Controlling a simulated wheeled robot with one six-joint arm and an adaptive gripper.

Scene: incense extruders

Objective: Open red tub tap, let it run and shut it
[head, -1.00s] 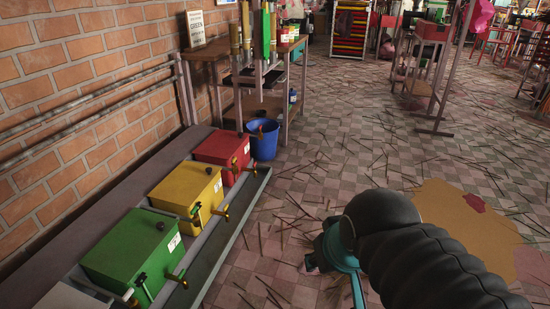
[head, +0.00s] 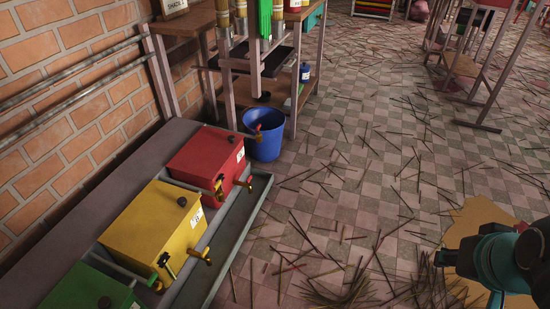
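The red tub (head: 207,158) stands at the far end of a row of tubs along the brick wall, its lid shut and a black knob on top. A brass tap (head: 243,184) sticks out from its front, over the trough. A dark lever (head: 219,185) stands at its near front corner. No stream shows at the tap; its handle is too small to read its setting. My gripper (head: 490,267), black and teal, is at the lower right, partly cut off by the frame, above the floor and well apart from the red tub. Its fingers do not show clearly.
A yellow tub (head: 152,222) and a green tub (head: 88,290) stand nearer in the row. A grey trough (head: 225,250) runs along their front. A blue bucket (head: 264,137) stands past the red tub, by a wooden workbench (head: 200,17). Scattered sticks litter the open tiled floor.

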